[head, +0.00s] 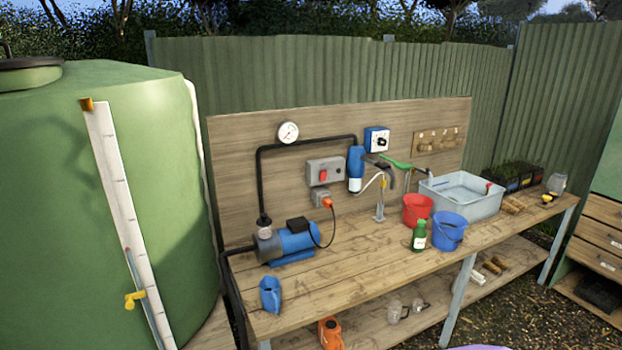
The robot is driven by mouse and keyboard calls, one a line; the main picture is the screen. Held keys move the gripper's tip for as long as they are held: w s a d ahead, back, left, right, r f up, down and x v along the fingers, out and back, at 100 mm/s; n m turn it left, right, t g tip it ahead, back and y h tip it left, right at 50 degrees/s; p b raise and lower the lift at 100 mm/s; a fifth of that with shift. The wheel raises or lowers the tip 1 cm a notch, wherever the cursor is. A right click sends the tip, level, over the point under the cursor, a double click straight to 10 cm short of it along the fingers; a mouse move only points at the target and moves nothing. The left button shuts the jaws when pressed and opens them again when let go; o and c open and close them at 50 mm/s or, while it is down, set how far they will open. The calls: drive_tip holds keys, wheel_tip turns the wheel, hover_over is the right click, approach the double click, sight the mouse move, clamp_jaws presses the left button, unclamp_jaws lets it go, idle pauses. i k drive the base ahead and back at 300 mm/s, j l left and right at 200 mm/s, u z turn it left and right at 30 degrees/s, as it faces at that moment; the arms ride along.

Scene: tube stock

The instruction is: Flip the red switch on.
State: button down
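The red switch (323,175) is a small red piece on a grey box (336,168) fixed to the wooden backboard (235,150) above the workbench. It is too small to tell which position it is in. Below the box is a grey socket (319,195) with an orange plug (328,202) in it. A dark cable runs from the plug down to a blue pump (296,240) on the bench. My gripper does not show in the head view.
A blue filter housing (355,165) hangs just right of the switch box, and a tap (380,200) stands in front. Red (416,208) and blue (447,232) buckets stand to the right. A blue jug (270,294) sits at the front left. The bench front middle (350,275) is clear.

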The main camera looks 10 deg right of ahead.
sight(323, 174)
drive_tip(key=l+z, duration=0.1)
drive_tip(key=i+l+u, duration=0.15)
drive_tip(key=l, duration=0.2)
drive_tip(key=i+l+u, duration=0.3)
drive_tip(key=l, duration=0.45)
drive_tip(key=i+l+u, duration=0.1)
drive_tip(key=i+l, duration=0.15)
drive_tip(key=l, duration=0.15)
drive_tip(key=i+l+u, duration=0.15)
drive_tip(key=l, duration=0.25)
drive_tip(key=i+l+u, duration=0.4)
drive_tip(key=i+l, duration=0.3)
